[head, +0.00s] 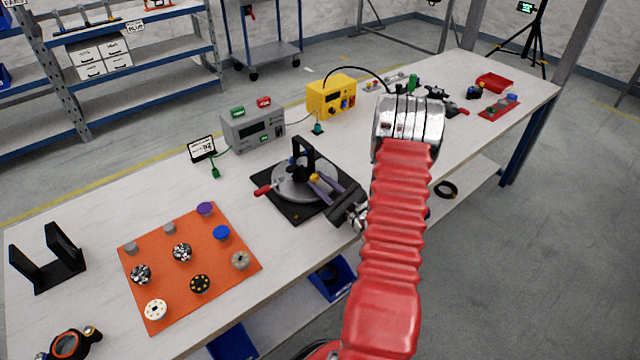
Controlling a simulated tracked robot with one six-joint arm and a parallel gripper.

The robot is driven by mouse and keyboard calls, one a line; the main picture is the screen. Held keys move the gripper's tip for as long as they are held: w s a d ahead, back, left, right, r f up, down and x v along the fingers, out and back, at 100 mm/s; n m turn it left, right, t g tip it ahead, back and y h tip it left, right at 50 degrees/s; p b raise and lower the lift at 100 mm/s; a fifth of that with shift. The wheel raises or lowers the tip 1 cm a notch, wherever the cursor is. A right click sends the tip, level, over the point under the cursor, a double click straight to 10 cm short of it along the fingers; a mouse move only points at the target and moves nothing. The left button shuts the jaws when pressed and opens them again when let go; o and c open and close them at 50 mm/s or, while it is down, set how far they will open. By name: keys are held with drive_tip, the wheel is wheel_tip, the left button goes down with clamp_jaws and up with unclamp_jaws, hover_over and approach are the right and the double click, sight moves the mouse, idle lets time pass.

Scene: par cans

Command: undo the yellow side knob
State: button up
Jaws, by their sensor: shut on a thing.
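A black upright bracket (303,150) stands on a round grey turntable (290,190) on a black base plate, with a red-ended handle (263,190) at its left. The yellow side knob (315,177) shows low on the right side of this assembly. My gripper (318,180) reaches in from the right, its purple-grey fingers at the yellow knob. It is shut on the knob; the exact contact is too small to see. My red-sleeved arm hides the area right of the turntable.
An orange mat (190,305) with several round parts lies front left. A grey box (252,142) and a yellow box (330,112) stand behind the turntable. Bare table lies between mat and turntable.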

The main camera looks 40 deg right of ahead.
drive_tip(key=o, duration=1.1)
drive_tip(key=shift+f+m, duration=0.1)
drive_tip(key=shift+m, duration=0.2)
